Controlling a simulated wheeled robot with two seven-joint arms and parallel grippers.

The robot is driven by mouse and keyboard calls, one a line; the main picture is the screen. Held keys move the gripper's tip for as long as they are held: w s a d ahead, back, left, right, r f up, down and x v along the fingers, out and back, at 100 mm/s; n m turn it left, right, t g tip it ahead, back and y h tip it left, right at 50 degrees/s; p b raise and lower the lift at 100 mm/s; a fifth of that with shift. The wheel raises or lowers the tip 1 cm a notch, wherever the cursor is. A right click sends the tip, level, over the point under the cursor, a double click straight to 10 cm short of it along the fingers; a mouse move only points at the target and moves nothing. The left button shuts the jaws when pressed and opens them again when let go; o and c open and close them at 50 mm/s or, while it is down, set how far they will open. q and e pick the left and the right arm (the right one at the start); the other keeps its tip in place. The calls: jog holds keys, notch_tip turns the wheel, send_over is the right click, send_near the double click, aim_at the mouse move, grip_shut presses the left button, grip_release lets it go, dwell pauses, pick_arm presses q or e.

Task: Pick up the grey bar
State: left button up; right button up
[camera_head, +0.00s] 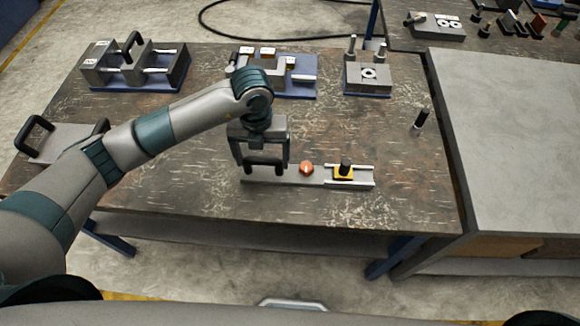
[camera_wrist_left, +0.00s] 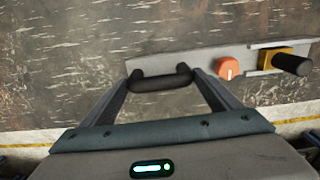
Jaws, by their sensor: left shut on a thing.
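The grey bar (camera_head: 318,182) lies along the front of the dark worktable. It carries a black handle at its left end, an orange knob (camera_head: 306,167) in the middle, and a yellow block with a black peg (camera_head: 344,170) at its right end. My left gripper (camera_head: 262,168) is shut on the bar's black handle (camera_wrist_left: 160,78), with one finger at each end of it. In the left wrist view the bar (camera_wrist_left: 200,62) runs off to the right. My right gripper is not in view.
Behind stand a grey fixture with a black handle (camera_head: 134,62), a blue-based fixture (camera_head: 302,86) and a grey block with pegs (camera_head: 368,76). A black peg (camera_head: 419,119) stands at the right. A handled plate (camera_head: 62,140) lies at the left. A grey-topped table (camera_head: 510,140) adjoins.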

pick_arm(q)
jog(key=shift+r, duration=0.15)
jog(key=shift+w+r+b, duration=0.1)
jog(key=shift+r+b, duration=0.5)
jog(key=shift+r, duration=0.15)
notch_tip(320, 180, up, 2)
jog(key=shift+b, duration=0.5)
jog(key=s+d+r+b, duration=0.3)
jog(key=d+r, duration=0.4)
jog(key=d, duration=0.4)
jog(key=shift+s+r, duration=0.15)
jog(key=shift+s, duration=0.35)
jog(key=shift+b, duration=0.3)
